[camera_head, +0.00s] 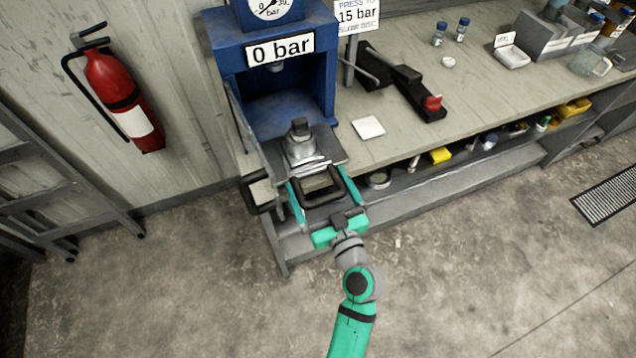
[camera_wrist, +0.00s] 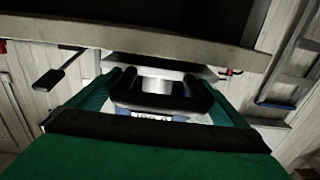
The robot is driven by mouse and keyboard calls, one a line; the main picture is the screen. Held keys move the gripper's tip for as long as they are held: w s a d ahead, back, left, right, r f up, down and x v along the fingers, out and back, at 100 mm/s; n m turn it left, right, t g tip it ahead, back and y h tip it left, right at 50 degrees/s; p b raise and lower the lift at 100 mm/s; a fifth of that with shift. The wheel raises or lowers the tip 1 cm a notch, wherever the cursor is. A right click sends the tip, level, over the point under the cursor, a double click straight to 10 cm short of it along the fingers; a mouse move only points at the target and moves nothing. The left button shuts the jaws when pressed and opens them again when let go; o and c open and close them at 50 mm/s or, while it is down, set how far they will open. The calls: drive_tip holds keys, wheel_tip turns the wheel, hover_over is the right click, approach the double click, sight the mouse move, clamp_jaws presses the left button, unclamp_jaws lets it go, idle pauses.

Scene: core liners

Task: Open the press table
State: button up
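The blue press (camera_head: 273,60) stands at the bench's left end; its label reads 0 bar. Its grey press table (camera_head: 332,146) shows at the front of the press and carries a metal cylinder-like piece (camera_head: 300,150). A black U-shaped handle (camera_head: 341,184) juts out in front of the table; it also shows in the wrist view (camera_wrist: 165,98). My green gripper (camera_head: 313,190) is at the handle, its fingers wide apart on either side of it. In the wrist view my gripper (camera_wrist: 162,78) is open, with the handle between the fingers. Whether a finger touches it is unclear.
A thin panel (camera_head: 243,130) stands at the press's left side, with a dark handle-like part (camera_head: 258,192) low beside my gripper. A black lever tool with a red knob (camera_head: 432,103) and a white tile (camera_head: 368,127) lie on the bench. The floor (camera_head: 460,270) in front is clear.

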drive_tip(key=shift+s, duration=0.1)
drive_tip(key=v, duration=1)
drive_tip(key=shift+s+d, duration=0.15)
drive_tip(key=shift+s, duration=0.2)
drive_tip(key=s+d+f+m+g+h, duration=0.1)
drive_tip(key=s+f+m+g+h, duration=0.1)
drive_tip(key=s+f+m+h, duration=0.65)
drive_tip(key=s+a+r+n+y, duration=0.1)
drive_tip(key=s+a+n, duration=0.3)
drive_tip(key=s, duration=0.9)
drive_tip(key=shift+a+r+t, duration=0.4)
drive_tip(key=shift+a+r, duration=0.1)
